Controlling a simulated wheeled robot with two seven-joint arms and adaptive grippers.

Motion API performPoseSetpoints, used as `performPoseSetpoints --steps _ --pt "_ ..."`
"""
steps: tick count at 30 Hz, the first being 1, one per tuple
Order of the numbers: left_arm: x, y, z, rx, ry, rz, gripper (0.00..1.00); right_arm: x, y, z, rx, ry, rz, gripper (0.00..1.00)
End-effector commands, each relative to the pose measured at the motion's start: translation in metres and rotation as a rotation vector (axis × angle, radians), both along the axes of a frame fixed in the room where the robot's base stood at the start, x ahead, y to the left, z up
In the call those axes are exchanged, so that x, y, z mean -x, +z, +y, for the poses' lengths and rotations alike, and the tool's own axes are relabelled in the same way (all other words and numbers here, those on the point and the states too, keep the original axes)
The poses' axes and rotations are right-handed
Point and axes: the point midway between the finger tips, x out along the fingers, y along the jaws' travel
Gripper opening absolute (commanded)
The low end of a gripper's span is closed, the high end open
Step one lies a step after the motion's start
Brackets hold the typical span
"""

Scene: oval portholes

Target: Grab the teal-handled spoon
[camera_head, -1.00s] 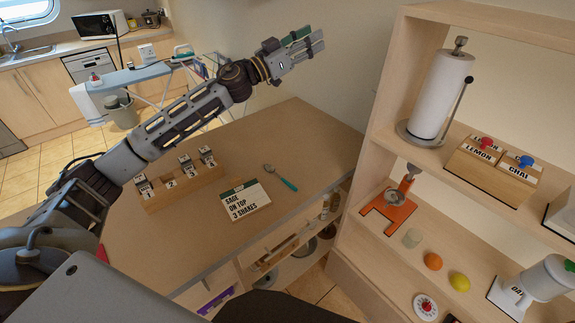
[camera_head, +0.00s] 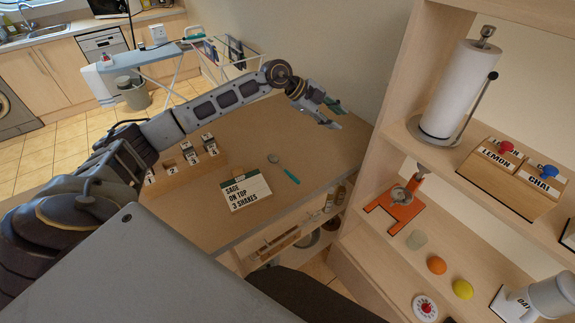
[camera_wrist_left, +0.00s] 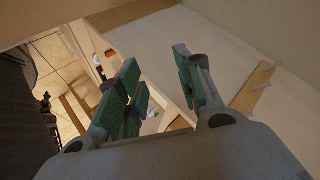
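The teal-handled spoon (camera_head: 284,169) lies flat on the wooden counter, its grey bowl to the upper left and its teal handle to the lower right. My left gripper (camera_head: 337,115) is in the air beyond the spoon, up and to the right of it in the head view. Its two fingers are apart with nothing between them. In the left wrist view the open fingers (camera_wrist_left: 158,85) show green pads, and I cannot make out the spoon there. My right gripper is not in view.
A sign reading "Sage on top 3 shakes" (camera_head: 246,191) stands left of the spoon. A numbered wooden block (camera_head: 184,174) is further left. A shelf unit (camera_head: 376,160) rises at the right, with an orange stand (camera_head: 397,205) on it. Counter around the spoon is clear.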

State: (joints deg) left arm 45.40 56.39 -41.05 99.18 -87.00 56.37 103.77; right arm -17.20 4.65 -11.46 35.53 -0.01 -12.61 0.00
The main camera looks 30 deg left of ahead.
Motion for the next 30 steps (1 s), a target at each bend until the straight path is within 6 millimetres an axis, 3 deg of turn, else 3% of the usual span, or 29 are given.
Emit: performPoseSetpoints --steps 6,12,21,30 --pt "0.014 -0.041 0.041 -0.252 -0.027 0.079 0.36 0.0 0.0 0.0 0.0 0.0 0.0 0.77" --pt "0.031 -0.066 0.083 -0.464 -0.037 0.173 0.36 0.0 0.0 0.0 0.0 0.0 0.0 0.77" --pt "0.067 -0.084 0.135 -0.709 -0.056 0.347 0.36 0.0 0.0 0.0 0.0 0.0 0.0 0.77" --pt "0.093 -0.086 0.15 -0.776 -0.092 0.459 0.36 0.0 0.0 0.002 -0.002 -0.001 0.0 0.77"
